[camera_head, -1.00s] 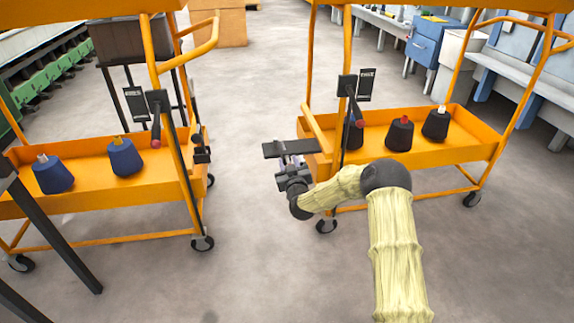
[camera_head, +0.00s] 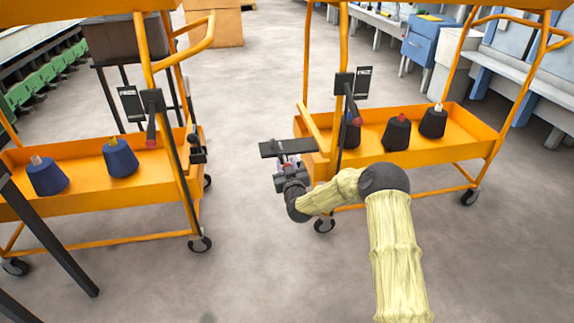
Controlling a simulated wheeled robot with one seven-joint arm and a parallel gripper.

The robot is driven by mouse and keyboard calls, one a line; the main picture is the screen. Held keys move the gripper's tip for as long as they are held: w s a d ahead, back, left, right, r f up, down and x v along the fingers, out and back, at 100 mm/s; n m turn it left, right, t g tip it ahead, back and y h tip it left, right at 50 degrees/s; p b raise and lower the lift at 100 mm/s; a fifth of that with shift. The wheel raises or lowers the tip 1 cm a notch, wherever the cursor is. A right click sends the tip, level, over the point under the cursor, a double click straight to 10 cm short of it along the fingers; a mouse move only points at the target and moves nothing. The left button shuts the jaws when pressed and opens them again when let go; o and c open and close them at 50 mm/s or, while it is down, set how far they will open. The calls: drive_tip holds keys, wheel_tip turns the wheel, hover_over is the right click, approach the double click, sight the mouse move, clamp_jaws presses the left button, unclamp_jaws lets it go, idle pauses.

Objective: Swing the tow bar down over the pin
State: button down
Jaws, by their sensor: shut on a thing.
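A flat black bar (camera_head: 287,147), which looks like the tow bar, lies about level at the left end of the right orange cart (camera_head: 420,158). My gripper (camera_head: 289,163) is at its underside and shut on it; the fingers are mostly hidden by the bar and wrist. The bar's free end points left across the gap, apart from the left orange cart (camera_head: 110,205). A small dark fitting (camera_head: 197,150) sits on the left cart's right end. I cannot make out a pin on it.
Dark levers with red knobs stand on the left cart (camera_head: 151,125) and right cart (camera_head: 350,105). Cones sit in both trays, blue (camera_head: 120,160) and dark (camera_head: 397,134). A dark leg (camera_head: 55,240) stands at lower left. Bare floor (camera_head: 245,220) lies between the carts.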

drive_tip(key=shift+s+f, duration=0.2)
drive_tip(key=shift+f, duration=0.6)
drive_tip(key=shift+w+f, duration=0.15)
drive_tip(key=shift+f, duration=0.05)
drive_tip(key=c, duration=2.2)
unclamp_jaws()
drive_tip(key=shift+w+a+r, duration=0.1)
drive_tip(key=shift+w+r, duration=0.05)
drive_tip(key=shift+r, duration=0.5)
drive_tip(key=c, duration=1.4)
unclamp_jaws()
drive_tip(key=shift+r, duration=0.15)
drive_tip(key=shift+c, duration=0.2)
drive_tip(key=o, duration=0.4)
drive_tip(key=shift+w, duration=0.1)
drive_tip(key=shift+c, duration=0.2)
drive_tip(key=shift+o, duration=0.4)
drive_tip(key=shift+d+r, duration=0.2)
drive_tip(key=shift+d, duration=0.05)
drive_tip(key=shift+a+f, duration=0.1)
drive_tip(key=shift+f, duration=0.15)
drive_tip(key=shift+s+p, duration=0.4)
drive_tip(key=shift+s, duration=0.25)
drive_tip(key=p+v, duration=0.6)
drive_tip(key=v, duration=1)
drive_tip(key=shift+s, duration=0.2)
